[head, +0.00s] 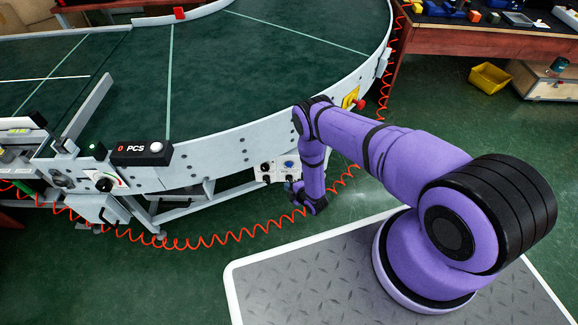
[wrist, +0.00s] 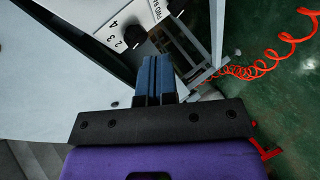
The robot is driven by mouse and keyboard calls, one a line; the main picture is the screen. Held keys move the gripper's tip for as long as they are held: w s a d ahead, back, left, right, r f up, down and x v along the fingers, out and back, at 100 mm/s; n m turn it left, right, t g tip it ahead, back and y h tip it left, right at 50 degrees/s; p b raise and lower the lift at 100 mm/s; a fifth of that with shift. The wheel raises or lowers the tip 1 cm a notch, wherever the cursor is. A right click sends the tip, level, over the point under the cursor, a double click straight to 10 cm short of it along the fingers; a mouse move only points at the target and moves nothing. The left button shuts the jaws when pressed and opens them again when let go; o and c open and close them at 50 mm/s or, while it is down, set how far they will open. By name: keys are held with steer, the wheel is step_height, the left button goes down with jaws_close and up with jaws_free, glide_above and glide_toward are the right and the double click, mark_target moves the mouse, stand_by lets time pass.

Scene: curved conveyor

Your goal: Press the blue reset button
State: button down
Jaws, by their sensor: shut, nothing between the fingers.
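The blue reset button (head: 289,164) sits on a small white control panel (head: 265,178) under the conveyor's outer edge in the head view. In the wrist view the panel (wrist: 151,18) shows at the top, but I cannot make out the blue button there. My gripper's two fingers (wrist: 155,62) are shut together and empty, pointing toward the panel's lower edge. In the head view my wrist hangs just right of and below the panel; the fingertips are hard to make out. I cannot tell whether they touch the panel.
A black knob (head: 266,167) sits left of the button. A numbered dial (wrist: 133,36) shows in the wrist view. A red coiled hose (head: 222,238) runs below the conveyor (head: 226,140). A red button (head: 360,104) on a yellow plate is to the right.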

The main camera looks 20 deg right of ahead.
steer(key=w+d, duration=0.2)
steer(key=w, duration=0.5)
steer(key=shift+w+d, duration=0.15)
steer(key=shift+d, duration=0.05)
steer(key=shift+w, duration=0.15)
stand_by(1.9)
steer(key=shift+w+d, duration=0.15)
steer(key=shift+w, duration=0.1)
steer(key=shift+w+d, duration=0.1)
steer(key=shift+w, duration=0.3)
stand_by(0.9)
steer(key=shift+s, duration=0.1)
steer(key=shift+s+a, duration=0.25)
steer(key=shift+s, duration=0.45)
steer(key=s, duration=0.1)
steer(key=s+a, duration=0.1)
steer(key=s, duration=0.2)
steer(key=shift+s+a, duration=0.3)
steer(key=shift+s, duration=0.1)
